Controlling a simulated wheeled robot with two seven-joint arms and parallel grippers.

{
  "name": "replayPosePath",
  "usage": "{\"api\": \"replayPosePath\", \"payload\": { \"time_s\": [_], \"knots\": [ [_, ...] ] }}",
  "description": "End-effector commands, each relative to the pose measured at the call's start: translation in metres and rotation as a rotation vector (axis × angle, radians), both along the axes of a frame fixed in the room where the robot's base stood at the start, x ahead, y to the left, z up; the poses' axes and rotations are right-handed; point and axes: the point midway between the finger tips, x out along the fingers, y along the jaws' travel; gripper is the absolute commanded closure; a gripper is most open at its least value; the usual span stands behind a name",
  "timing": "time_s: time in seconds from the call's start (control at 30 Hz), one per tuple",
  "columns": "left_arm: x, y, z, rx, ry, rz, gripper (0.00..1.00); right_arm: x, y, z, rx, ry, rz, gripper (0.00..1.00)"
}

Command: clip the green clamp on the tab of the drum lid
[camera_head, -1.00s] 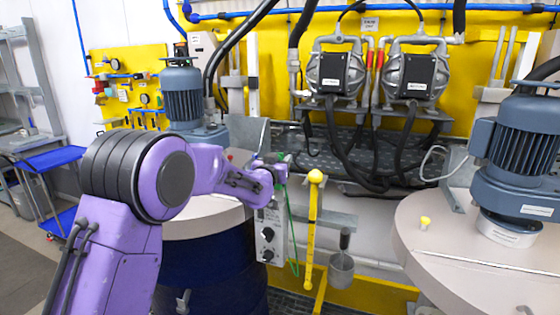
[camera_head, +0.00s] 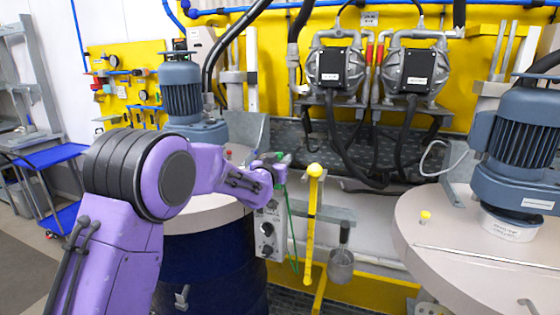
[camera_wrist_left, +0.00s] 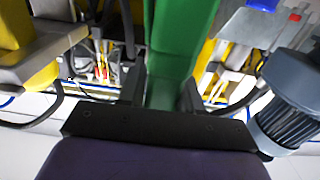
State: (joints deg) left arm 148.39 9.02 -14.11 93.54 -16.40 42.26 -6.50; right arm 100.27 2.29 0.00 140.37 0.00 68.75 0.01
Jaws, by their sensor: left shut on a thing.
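My left gripper (camera_head: 274,170) is shut on the green clamp (camera_head: 284,159). The clamp is small and partly hidden by the gripper in the head view. In the left wrist view the clamp (camera_wrist_left: 180,40) fills the middle, between the two dark fingers (camera_wrist_left: 164,95). A thin green cable (camera_head: 291,230) hangs below it. The pale drum lid (camera_head: 195,220) lies on the dark blue drum (camera_head: 212,265), partly behind my purple left arm. The gripper is near the lid's right edge. I cannot make out the tab for certain. My right gripper is not in view.
A blue-grey motor (camera_head: 182,95) stands on the left lid. A second lid (camera_head: 435,255) with a motor (camera_head: 520,145) is at right. Pumps (camera_head: 335,70) hang behind.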

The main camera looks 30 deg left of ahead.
Motion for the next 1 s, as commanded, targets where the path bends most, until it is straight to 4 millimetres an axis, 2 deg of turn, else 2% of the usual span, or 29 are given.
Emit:
{"api": "replayPosePath", "payload": {
  "time_s": [0.17, 0.7, 0.93, 0.97, 1.0],
  "knots": [
    [0.000, 0.000, 0.000, 0.000, -0.001, 0.000, 0.96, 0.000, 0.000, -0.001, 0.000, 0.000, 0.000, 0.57],
    [0.001, 0.000, -0.019, 0.000, 0.000, 0.000, 0.96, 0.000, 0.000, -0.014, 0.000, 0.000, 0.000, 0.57],
    [0.001, 0.000, -0.019, 0.000, 0.000, 0.000, 0.96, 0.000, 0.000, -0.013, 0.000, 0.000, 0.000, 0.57],
    [0.001, 0.000, -0.019, 0.000, 0.000, 0.000, 0.63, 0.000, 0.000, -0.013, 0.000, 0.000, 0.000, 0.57],
    [0.001, 0.000, -0.019, 0.000, 0.000, 0.000, 0.50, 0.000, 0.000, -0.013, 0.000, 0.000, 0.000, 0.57]
  ]
}}
